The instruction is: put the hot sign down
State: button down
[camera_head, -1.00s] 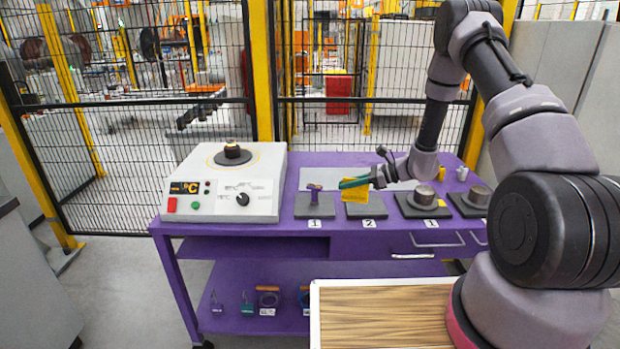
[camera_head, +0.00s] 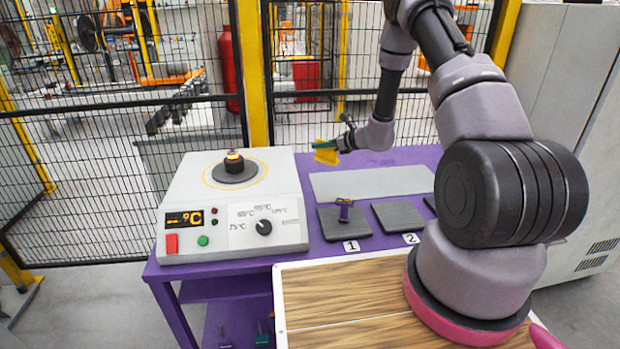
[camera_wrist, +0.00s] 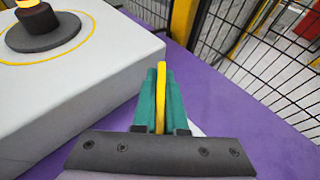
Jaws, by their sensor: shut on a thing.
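The yellow hot sign (camera_head: 327,156) is held in my gripper (camera_head: 325,144), above the back part of the purple table (camera_head: 377,158). In the wrist view the sign (camera_wrist: 160,95) shows edge-on as a thin yellow strip between the teal fingers of my gripper (camera_wrist: 161,80). The gripper is shut on it. The sign's printed face cannot be read. The white heater (camera_head: 175,210) stands left of my gripper, and a dark part with a glowing orange band (camera_head: 234,163) sits on its round plate.
Dark pads marked 1 (camera_head: 343,224) and 2 (camera_head: 400,216) lie at the table's front; a small purple item (camera_head: 345,208) stands on pad 1. A bare grey plate (camera_head: 370,182) lies behind them. A mesh fence (camera_head: 300,120) runs behind the table.

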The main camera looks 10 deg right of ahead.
aim_at(321, 158)
jog(key=f, duration=0.5)
jog(key=shift+w+a+f, duration=0.2)
jog(key=shift+a, duration=0.05)
jog(key=shift+f, duration=2.2)
jog(key=shift+d+f, duration=0.1)
jog(key=shift+f, duration=0.05)
jog(key=c, duration=1)
grip_release()
